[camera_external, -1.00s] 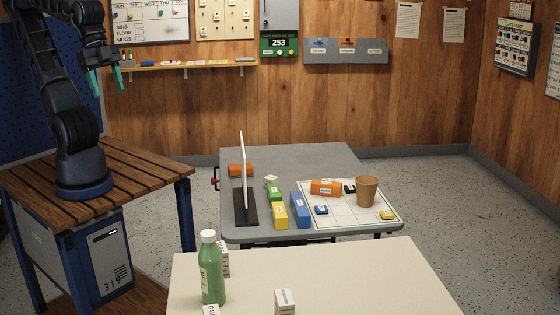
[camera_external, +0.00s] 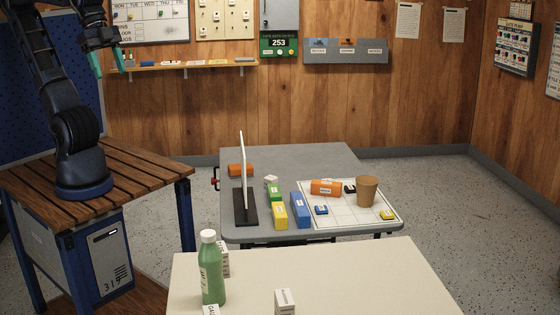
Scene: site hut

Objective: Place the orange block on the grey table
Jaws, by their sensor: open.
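The grey table (camera_external: 305,158) stands in the middle of the room. An orange block with a white label (camera_external: 326,187) lies on the white gridded sheet (camera_external: 345,216) on this table, beside a brown cup. A second orange block (camera_external: 237,170) lies on the bare grey top at the back left, partly hidden by an upright white panel. I cannot tell which one the task means. My gripper (camera_external: 109,67) is open and empty at the upper left, high above the wooden bench and well away from both blocks.
Green (camera_external: 274,194), yellow (camera_external: 280,215) and blue (camera_external: 300,210) blocks stand near the upright white panel (camera_external: 243,175). The brown cup (camera_external: 367,191) is on the sheet. A cream table (camera_external: 370,280) in front holds a green bottle (camera_external: 211,270). The grey table's back is clear.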

